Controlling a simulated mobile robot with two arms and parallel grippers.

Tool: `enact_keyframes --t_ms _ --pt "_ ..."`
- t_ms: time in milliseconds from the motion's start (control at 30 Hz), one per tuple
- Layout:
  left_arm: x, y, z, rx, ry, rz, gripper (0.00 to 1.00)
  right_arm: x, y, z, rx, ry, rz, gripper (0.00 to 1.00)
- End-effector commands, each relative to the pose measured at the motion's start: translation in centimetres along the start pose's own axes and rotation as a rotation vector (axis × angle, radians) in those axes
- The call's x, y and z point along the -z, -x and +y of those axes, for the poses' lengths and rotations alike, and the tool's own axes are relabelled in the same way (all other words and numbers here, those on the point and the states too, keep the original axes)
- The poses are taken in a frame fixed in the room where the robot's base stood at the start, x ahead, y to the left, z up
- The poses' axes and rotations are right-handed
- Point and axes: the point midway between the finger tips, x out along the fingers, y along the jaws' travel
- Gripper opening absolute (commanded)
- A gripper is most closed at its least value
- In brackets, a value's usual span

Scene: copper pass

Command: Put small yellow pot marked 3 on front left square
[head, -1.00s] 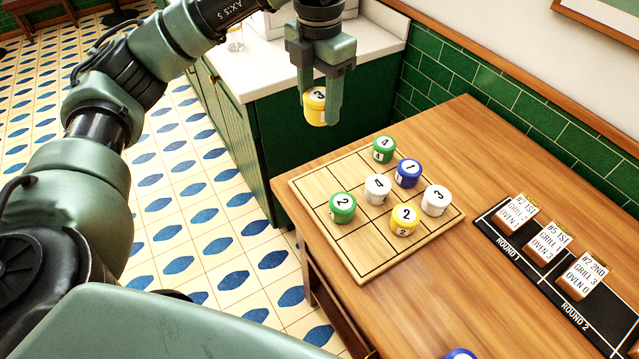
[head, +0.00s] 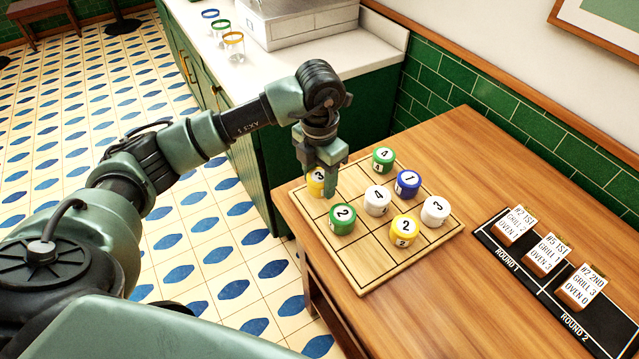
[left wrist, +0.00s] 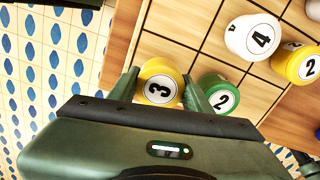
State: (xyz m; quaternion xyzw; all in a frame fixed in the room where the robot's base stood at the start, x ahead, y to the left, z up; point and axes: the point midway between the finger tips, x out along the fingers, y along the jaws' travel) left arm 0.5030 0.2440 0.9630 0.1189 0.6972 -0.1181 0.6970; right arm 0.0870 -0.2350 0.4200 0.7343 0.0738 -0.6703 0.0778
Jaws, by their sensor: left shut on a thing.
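The small yellow pot marked 3 (head: 316,184) is at the left corner square of the wooden grid board (head: 362,283), partly hidden by my left gripper (head: 322,186). My left gripper is shut on this pot, pointing down. In the left wrist view the yellow pot (left wrist: 160,88) sits between the two fingers (left wrist: 162,84), with its 3 facing up. The green pot marked 2 (head: 342,219) stands close beside it in the neighbouring square, near the right-hand finger in the wrist view. I cannot tell whether the yellow pot touches the board.
A white pot marked 4 (head: 377,200), a yellow pot marked 2 (head: 403,231), a green 4 (head: 383,160), a blue 1 (head: 407,183) and a white 3 (head: 435,211) stand on the board. A black ticket rail (head: 530,277) lies to the right on the table.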

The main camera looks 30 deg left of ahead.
Motion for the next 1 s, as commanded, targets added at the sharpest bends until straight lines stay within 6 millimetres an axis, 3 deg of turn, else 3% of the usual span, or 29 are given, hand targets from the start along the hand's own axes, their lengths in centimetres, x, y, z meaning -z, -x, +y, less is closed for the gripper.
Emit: enact_keyframes --t_ms 167,500,533,600,1000 --pt "0.0 -2.3 0.0 0.002 0.001 0.002 0.02 0.1 0.6 0.0 0.000 0.000 0.000 0.71" --pt "0.0 -2.8 0.0 0.001 0.000 -0.001 0.02 0.1 0.1 0.0 0.000 0.000 0.001 0.71" --pt "0.0 -2.8 0.0 0.001 0.000 0.000 0.52 0.1 0.1 0.0 0.000 0.000 0.001 0.71" --pt "0.0 -2.7 0.0 0.001 0.000 0.000 0.71 0.1 0.2 0.0 0.000 0.000 0.001 0.71" --pt "0.0 -2.1 0.0 0.001 0.001 0.000 0.71 0.1 0.8 0.0 0.000 0.000 0.001 0.71"
